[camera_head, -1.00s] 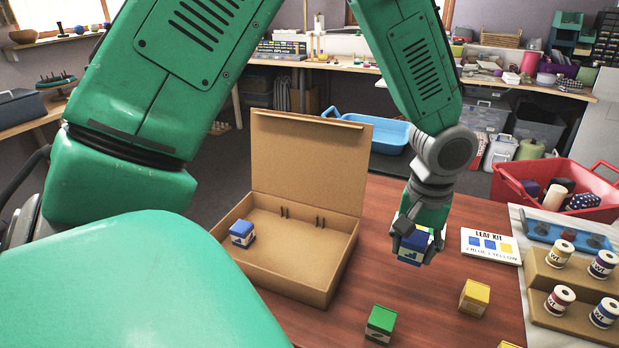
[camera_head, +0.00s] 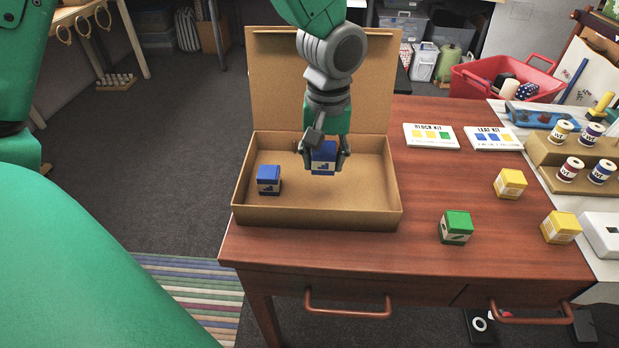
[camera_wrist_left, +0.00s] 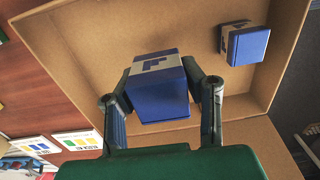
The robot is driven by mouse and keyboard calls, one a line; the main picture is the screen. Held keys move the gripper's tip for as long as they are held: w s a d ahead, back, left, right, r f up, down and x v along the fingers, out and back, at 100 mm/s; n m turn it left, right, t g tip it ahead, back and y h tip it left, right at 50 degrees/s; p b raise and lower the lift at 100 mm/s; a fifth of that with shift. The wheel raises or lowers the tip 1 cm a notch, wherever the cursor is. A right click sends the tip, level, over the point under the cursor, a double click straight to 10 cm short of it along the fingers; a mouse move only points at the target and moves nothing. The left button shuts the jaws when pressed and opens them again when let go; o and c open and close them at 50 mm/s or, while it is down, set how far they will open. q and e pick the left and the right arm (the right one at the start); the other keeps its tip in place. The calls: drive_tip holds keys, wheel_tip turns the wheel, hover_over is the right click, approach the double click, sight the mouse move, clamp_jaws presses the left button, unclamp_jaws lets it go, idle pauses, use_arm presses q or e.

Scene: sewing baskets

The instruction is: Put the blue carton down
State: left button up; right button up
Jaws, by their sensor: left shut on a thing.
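A blue carton (camera_head: 323,158) with a white label is between the fingers of my left gripper (camera_head: 322,165), which is shut on it. It hangs over the inside of the open cardboard box (camera_head: 318,218), right of its middle. In the left wrist view the held blue carton (camera_wrist_left: 158,92) sits between both fingers (camera_wrist_left: 160,95), with the box floor behind it. I cannot tell whether it touches the floor. A second blue carton (camera_head: 269,180) stands in the box at the left, apart from the held one; it also shows in the left wrist view (camera_wrist_left: 246,46). My right gripper is not in view.
The box lid (camera_head: 270,80) stands up at the back. A green carton (camera_head: 456,227) and yellow cartons (camera_head: 510,183) (camera_head: 561,227) stand on the wooden table (camera_head: 430,180) to the right. Two kit cards (camera_head: 431,136) (camera_head: 493,138) lie behind them. A thread-spool stand (camera_head: 560,150) is further right.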

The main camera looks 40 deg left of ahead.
sight(316, 191)
use_arm(q)
drive_tip(key=f, duration=0.3)
drive_tip(key=shift+a+f+b, duration=0.15)
drive_tip(key=shift+a+b, duration=0.2)
drive_tip(key=shift+a, duration=0.05)
drive_tip(key=shift+a+f, duration=0.3)
drive_tip(key=f, duration=0.2)
drive_tip(key=f+b, duration=0.1)
drive_tip(key=shift+a+f, duration=0.1)
drive_tip(key=shift+a, duration=0.15)
drive_tip(key=shift+d+f, duration=0.2)
drive_tip(key=shift+f, duration=0.05)
drive_tip(key=shift+d+r, duration=0.15)
drive_tip(key=shift+d, duration=0.2)
drive_tip(key=o, duration=1.2)
drive_tip(key=shift+a, duration=0.1)
drive_tip(key=shift+c, duration=0.2)
drive_tip(key=shift+a+f, duration=0.25)
drive_tip(key=shift+a, duration=0.05)
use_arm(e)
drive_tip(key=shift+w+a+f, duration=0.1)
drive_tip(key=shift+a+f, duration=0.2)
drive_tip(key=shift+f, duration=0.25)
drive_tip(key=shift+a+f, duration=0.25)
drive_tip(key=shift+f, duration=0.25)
